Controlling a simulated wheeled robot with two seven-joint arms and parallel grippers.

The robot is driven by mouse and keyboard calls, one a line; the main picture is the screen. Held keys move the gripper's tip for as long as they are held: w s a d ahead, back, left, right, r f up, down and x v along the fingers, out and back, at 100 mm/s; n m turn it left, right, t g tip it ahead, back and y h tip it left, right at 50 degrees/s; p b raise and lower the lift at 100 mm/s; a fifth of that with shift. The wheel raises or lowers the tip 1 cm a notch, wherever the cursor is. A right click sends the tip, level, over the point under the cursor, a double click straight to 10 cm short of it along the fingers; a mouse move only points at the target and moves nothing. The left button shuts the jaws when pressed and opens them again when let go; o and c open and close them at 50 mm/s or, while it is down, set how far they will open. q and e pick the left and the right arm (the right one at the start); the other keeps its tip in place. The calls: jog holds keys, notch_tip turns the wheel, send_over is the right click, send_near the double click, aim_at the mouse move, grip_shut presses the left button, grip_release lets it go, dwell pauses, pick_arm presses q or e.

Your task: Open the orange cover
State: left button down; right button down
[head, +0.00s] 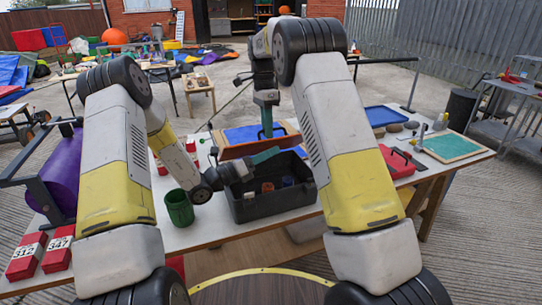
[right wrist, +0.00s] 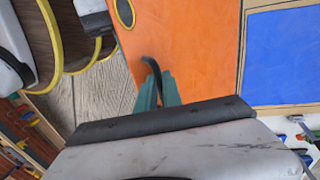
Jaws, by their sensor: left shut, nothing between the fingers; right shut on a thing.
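The orange cover (head: 235,151) shows as an orange strip above the back of an open dark grey box (head: 270,207) on the table. In the right wrist view the cover (right wrist: 185,50) is a broad orange panel with a curved black handle (right wrist: 151,66). My right gripper (head: 267,132) reaches down at the cover; its teal fingers (right wrist: 158,90) are shut on the black handle. My left gripper (head: 273,154) is shut and empty, above the box and just in front of the cover. The cover's far side and hinge are hidden.
An orange-brown item (head: 267,187) and a blue item (head: 287,181) are inside the box. A green cup (head: 179,208) stands left of it, a red case (head: 396,163) to the right. A blue panel (head: 246,134) lies behind the cover.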

jog(key=c, duration=1.5)
grip_release()
jog(key=shift+w+a+f, duration=0.1)
jog(key=shift+w+f, duration=0.15)
jog(key=shift+f, duration=0.05)
jog(key=shift+s+r, duration=0.1)
jog(key=shift+r, duration=0.1)
